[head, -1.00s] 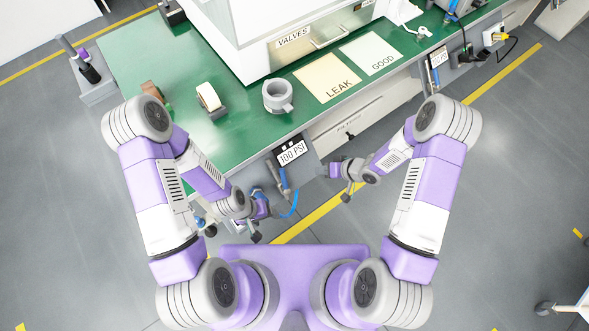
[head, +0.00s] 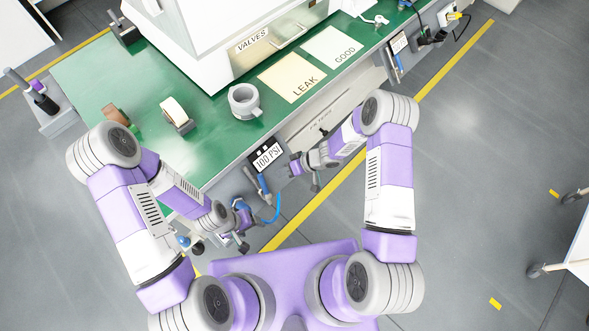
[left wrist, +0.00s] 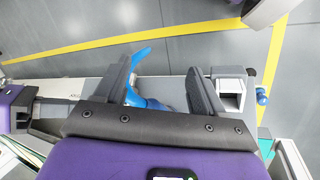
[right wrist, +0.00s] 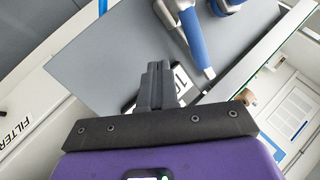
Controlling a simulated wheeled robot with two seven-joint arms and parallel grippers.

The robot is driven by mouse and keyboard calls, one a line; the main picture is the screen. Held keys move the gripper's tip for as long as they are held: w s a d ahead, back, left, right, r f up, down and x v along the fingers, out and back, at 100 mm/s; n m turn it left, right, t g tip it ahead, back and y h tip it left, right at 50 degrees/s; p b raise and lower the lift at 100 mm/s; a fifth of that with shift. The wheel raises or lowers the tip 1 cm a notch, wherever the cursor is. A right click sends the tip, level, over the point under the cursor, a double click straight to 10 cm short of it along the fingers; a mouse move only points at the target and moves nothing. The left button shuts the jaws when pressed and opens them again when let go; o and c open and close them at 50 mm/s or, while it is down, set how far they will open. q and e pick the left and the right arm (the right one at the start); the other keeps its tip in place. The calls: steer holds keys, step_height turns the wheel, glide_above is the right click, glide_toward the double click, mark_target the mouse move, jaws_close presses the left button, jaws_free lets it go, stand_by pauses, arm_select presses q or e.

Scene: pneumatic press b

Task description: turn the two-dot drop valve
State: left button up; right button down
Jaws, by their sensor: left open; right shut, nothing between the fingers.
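No valve marked with two dots can be made out in any view. A grey panel on the bench front bears a "100 PSI" sign (head: 267,157), with a blue-handled tool (head: 264,184) and a curved blue hose (head: 276,209) below. My left gripper (head: 250,213) is beside the hose; in the left wrist view its open fingers (left wrist: 160,85) straddle blue parts (left wrist: 140,72) in the picture, contact unclear. My right gripper (head: 288,168) is right of the sign. In the right wrist view its shut, empty fingers (right wrist: 157,80) partly cover the sign (right wrist: 180,82), near a blue handle (right wrist: 190,35).
A grey box (left wrist: 229,88) with a blue knob (left wrist: 262,97) shows in the left wrist view.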

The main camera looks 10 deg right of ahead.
mark_target(264, 186)
steer(key=shift+s+a+b, duration=0.15)
steer(key=shift+s+a, duration=0.05)
steer(key=shift+a, duration=0.45)
steer(key=shift+s+a+b, duration=0.2)
steer(key=shift+a, duration=0.5)
steer(key=shift+s+a+b, duration=0.15)
steer(key=shift+s+a, duration=0.05)
steer(key=shift+a, duration=0.45)
steer(key=shift+r, duration=0.1)
steer(key=n+p, duration=0.1)
steer(key=a+n+h+p, duration=0.1)
steer(key=n, duration=0.1)
steer(key=shift+s+a+r+g+h+p, duration=0.25)
steer(key=shift+a+r+g+h+p, duration=0.05)
steer(key=shift+a+r+p, duration=0.1)
steer(key=shift+d, duration=0.1)
